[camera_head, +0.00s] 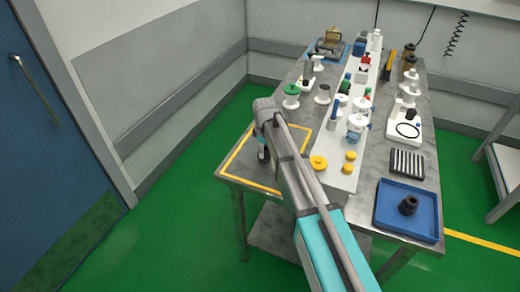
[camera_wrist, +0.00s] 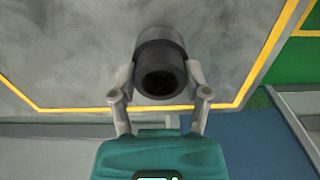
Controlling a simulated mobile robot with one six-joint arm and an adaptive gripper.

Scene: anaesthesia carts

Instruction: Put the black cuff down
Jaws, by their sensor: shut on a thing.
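The black cuff (camera_wrist: 160,70), a short dark cylinder with a hollow end and a greyer upper band, is held between the two fingers of my gripper (camera_wrist: 160,88) in the wrist view. In the head view my gripper (camera_head: 263,143) is at the near left corner of the metal table, inside a yellow outlined area (camera_head: 237,151). Only a small dark part of the cuff (camera_head: 263,155) shows there, below my arm. I cannot tell whether the cuff touches the table top.
A blue tray (camera_head: 385,221) with a black stepped piece (camera_head: 408,205) sits at the near right of the table (camera_head: 345,211). Yellow knobs (camera_head: 319,163) stand right of my arm. Several fittings crowd the white strip and the far end. The outlined area looks otherwise clear.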

